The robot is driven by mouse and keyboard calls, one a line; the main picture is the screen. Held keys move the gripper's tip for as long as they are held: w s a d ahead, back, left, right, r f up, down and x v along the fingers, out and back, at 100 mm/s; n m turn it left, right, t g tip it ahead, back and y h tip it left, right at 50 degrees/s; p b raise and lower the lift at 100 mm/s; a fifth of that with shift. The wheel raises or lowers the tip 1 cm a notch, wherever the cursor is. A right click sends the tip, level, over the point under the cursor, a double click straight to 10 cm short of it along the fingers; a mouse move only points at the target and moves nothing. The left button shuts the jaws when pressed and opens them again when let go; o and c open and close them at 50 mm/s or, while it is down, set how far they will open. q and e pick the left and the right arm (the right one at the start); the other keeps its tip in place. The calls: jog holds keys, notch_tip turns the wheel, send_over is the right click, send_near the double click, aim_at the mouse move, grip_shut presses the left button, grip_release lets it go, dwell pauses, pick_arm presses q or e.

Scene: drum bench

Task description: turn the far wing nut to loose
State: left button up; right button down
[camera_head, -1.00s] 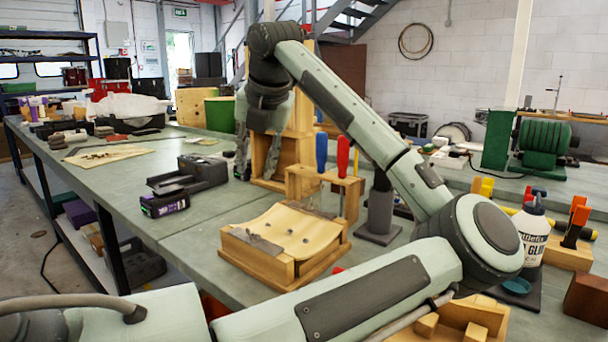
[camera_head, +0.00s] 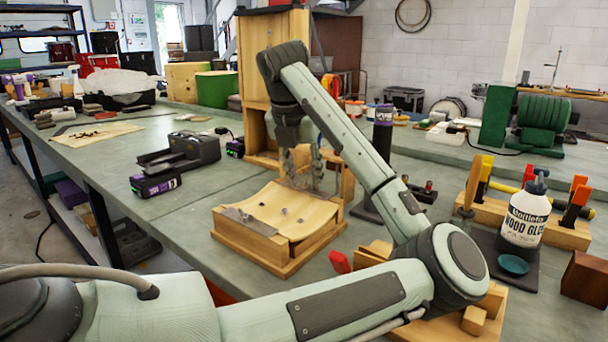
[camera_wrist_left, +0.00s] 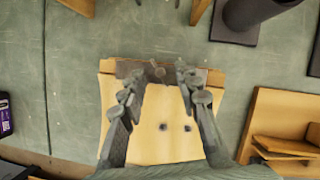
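A curved pale wooden shell (camera_head: 300,215) lies in a wooden cradle (camera_head: 250,247) on the bench, with a metal strip (camera_head: 250,222) along its near left end. In the left wrist view a second metal strip (camera_wrist_left: 135,68) crosses the far end, with a small wing nut (camera_wrist_left: 159,73) on it. My left gripper (camera_head: 312,182) is over this far end, fingers pointing down. In the left wrist view my left gripper (camera_wrist_left: 158,76) is open, its fingers on either side of the far wing nut, no contact visible. The fingers hide that nut in the head view. My right gripper is out of view.
A wooden stand (camera_head: 262,135) rises behind the cradle. A glue bottle (camera_head: 525,215) and clamps stand farther right.

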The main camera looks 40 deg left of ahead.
pick_arm(q)
jog(key=shift+c, duration=0.3)
grip_shut()
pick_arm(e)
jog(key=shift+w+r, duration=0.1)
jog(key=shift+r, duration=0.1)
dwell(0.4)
